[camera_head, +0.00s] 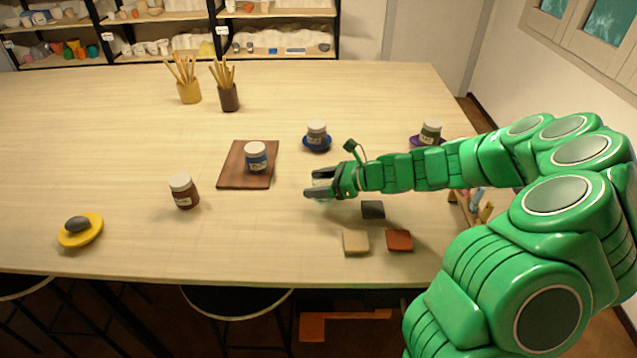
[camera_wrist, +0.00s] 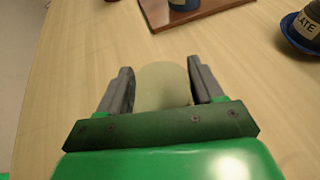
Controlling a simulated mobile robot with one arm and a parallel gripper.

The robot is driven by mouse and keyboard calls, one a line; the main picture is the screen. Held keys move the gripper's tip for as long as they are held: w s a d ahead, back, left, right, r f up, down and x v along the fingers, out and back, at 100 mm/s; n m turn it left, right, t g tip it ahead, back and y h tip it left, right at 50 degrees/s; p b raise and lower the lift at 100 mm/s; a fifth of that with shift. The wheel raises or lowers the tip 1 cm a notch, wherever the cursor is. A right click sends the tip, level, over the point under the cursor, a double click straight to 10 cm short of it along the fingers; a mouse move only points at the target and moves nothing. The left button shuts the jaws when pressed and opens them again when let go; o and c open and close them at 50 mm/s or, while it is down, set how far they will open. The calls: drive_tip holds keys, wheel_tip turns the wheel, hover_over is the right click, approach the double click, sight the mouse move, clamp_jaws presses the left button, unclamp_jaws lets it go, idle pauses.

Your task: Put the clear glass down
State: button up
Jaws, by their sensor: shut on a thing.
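My gripper (camera_head: 322,184) reaches in from the right over the middle of the table (camera_head: 110,170). It is shut on the clear glass (camera_head: 321,182), which is mostly hidden by the fingers in the head view. In the wrist view the glass (camera_wrist: 163,86) is a pale, see-through round shape between the two dark fingers of my gripper (camera_wrist: 162,88). I cannot tell whether its base touches the table.
Dark (camera_head: 373,209), cream (camera_head: 356,243) and red-brown (camera_head: 399,240) tiles lie in front. A brown jar (camera_head: 184,192) stands farther left.

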drive_tip(key=shift+f, duration=0.15)
drive_tip(key=o, duration=1.2)
